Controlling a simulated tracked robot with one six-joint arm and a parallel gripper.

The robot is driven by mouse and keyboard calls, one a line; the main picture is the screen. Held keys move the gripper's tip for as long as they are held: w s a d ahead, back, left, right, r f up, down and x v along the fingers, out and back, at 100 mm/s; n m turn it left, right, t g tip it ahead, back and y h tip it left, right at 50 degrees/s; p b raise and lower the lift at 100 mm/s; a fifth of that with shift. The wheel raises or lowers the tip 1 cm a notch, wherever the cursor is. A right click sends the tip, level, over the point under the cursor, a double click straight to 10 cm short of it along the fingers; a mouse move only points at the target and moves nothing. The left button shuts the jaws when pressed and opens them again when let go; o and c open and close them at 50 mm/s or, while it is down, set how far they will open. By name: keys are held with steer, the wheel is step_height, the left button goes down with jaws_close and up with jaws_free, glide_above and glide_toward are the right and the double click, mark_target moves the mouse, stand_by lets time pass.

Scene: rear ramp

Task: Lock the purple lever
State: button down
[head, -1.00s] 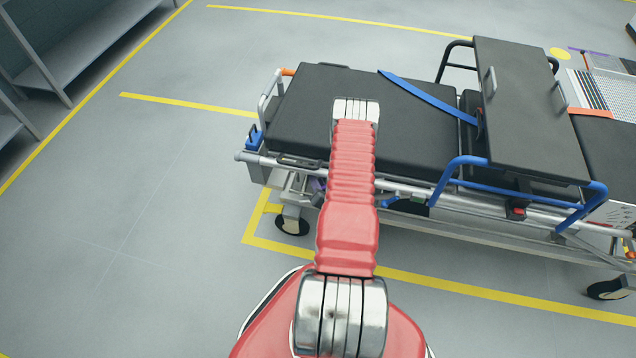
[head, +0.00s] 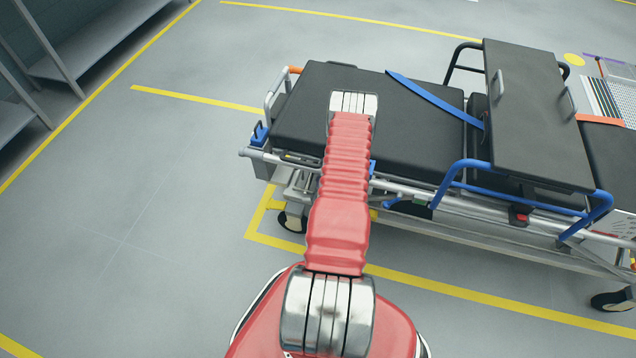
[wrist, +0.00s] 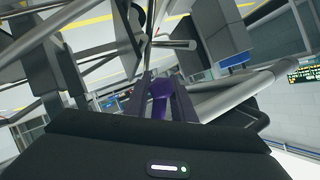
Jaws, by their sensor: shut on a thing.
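The purple lever (wrist: 159,100) shows in the middle of the wrist view, below the metal tubes of the stretcher frame. My gripper (wrist: 166,95) has its two dark fingers on either side of the lever and is shut on it. The lever's lower part is hidden behind the dark housing of my gripper. In the head view my red arm covers this part of the stretcher, so neither the lever nor the fingers show there. I cannot tell from these views whether the lever is locked.
The stretcher (head: 290,128) has a black mattress, a blue strap (head: 432,97) and blue side rails (head: 447,183). Grey tubes (wrist: 222,100) run close beside my gripper in the wrist view. Shelves (head: 95,45) stand at the upper left. The floor (head: 140,215) at left is clear.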

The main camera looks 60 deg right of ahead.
stand_by(0.3)
steer(key=c, duration=1.7)
jaws_free()
steer(key=shift+c, duration=0.2)
steer(key=shift+s, duration=0.1)
steer(key=v, duration=1.3)
steer(key=shift+a, duration=0.25)
steer(key=shift+s+r, duration=0.1)
steer(key=shift+r, duration=0.05)
